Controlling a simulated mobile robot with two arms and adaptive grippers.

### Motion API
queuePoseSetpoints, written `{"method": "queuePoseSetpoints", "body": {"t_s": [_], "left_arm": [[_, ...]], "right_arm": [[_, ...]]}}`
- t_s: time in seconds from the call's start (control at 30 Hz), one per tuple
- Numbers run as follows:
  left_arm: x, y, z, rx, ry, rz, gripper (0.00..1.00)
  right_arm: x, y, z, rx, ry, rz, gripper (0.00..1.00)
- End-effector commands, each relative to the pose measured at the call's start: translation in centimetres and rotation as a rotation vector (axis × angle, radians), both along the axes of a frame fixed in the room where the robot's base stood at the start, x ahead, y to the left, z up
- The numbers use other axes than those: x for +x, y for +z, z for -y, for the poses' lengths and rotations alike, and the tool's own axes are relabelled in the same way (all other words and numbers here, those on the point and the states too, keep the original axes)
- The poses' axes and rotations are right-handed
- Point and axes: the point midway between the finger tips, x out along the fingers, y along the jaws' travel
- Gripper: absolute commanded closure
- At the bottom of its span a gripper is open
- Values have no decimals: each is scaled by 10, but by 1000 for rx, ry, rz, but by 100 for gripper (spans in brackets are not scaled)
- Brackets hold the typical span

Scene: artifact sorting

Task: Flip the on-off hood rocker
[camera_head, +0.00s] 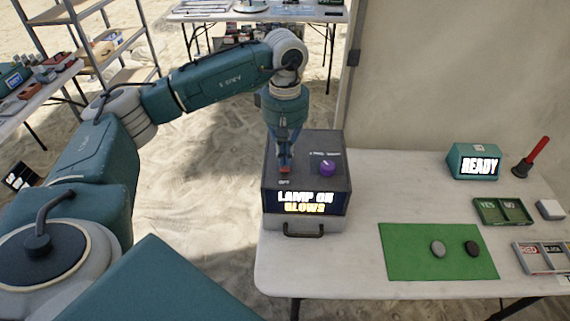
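The hood (308,150) is a dark grey box near the left end of the white table. Its front display (305,202) reads "LAMP ON GLOWS". My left gripper (285,164) points straight down over the left part of the hood's top. Its fingers look closed together and empty. The fingertips are at or just above a small reddish rocker (285,173), mostly hidden by them. A small label that seems to read "OFF" is just in front of it. I cannot tell whether the fingertips touch the rocker. My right gripper is out of view.
A purple knob-like piece (327,168) is on the hood top, right of the gripper. A green mat (410,262) with two stones, a YES/NO tray (503,212), a READY display (474,162) and a red-handled tool (531,157) are farther right on the table.

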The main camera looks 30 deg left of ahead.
Motion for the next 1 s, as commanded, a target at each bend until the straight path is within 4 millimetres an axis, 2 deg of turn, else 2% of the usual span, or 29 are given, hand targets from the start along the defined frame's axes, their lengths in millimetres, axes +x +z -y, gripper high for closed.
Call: {"method": "queuePoseSetpoints", "body": {"t_s": [1.0], "left_arm": [[0, -14, 0, 0, 0, 0, 100]], "right_arm": [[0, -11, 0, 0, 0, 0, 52]]}}
